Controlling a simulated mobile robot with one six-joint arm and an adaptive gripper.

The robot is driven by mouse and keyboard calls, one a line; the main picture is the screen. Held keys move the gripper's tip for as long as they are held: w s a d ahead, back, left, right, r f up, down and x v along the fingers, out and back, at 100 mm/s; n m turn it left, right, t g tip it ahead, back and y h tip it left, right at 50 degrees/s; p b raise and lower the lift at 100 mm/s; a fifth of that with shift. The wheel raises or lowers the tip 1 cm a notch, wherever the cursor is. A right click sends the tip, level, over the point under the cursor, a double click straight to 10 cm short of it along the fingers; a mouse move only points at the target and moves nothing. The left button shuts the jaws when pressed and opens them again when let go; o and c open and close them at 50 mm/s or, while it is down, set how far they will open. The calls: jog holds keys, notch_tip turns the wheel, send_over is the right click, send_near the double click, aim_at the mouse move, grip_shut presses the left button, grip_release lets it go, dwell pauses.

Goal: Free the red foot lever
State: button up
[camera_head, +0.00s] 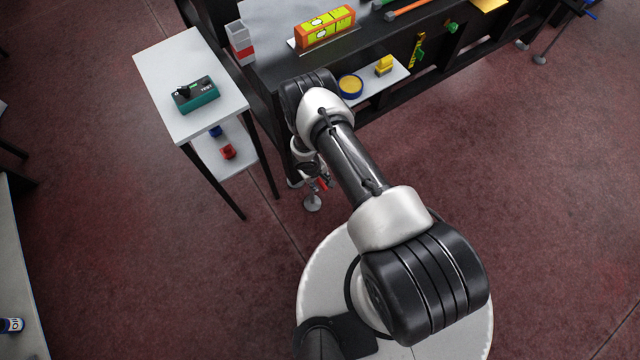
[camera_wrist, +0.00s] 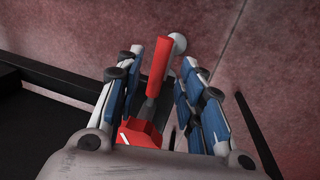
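The red foot lever (camera_wrist: 158,66) shows in the wrist view, with a red bar on a grey stem. A red block (camera_wrist: 140,134) lies at its lower end, close to my gripper's palm. My gripper (camera_wrist: 165,60) is open, with a blue-padded finger on each side of the lever. Gaps show between the lever and both fingers, and I cannot see any contact. In the head view, a small red part of the lever (camera_head: 322,184) shows low beside the black table's leg. My arm hides most of my gripper there.
The black table (camera_head: 270,62) stands beyond my arm, with an orange-yellow level (camera_head: 325,27) on top. Its white shelf (camera_head: 368,92) holds a yellow tin and block. A white side table (camera_head: 175,62) with a teal tester (camera_head: 196,96) stands left.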

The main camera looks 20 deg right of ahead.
jog(key=shift+w+d+f+b, duration=0.15)
jog(key=shift+f+b, duration=0.1)
jog(key=shift+f, duration=0.35)
jog(key=shift+s+d+f+b, duration=0.1)
jog(key=shift+f+b, duration=0.1)
jog(key=shift+f, duration=0.35)
jog(key=shift+c, duration=0.2)
grip_shut()
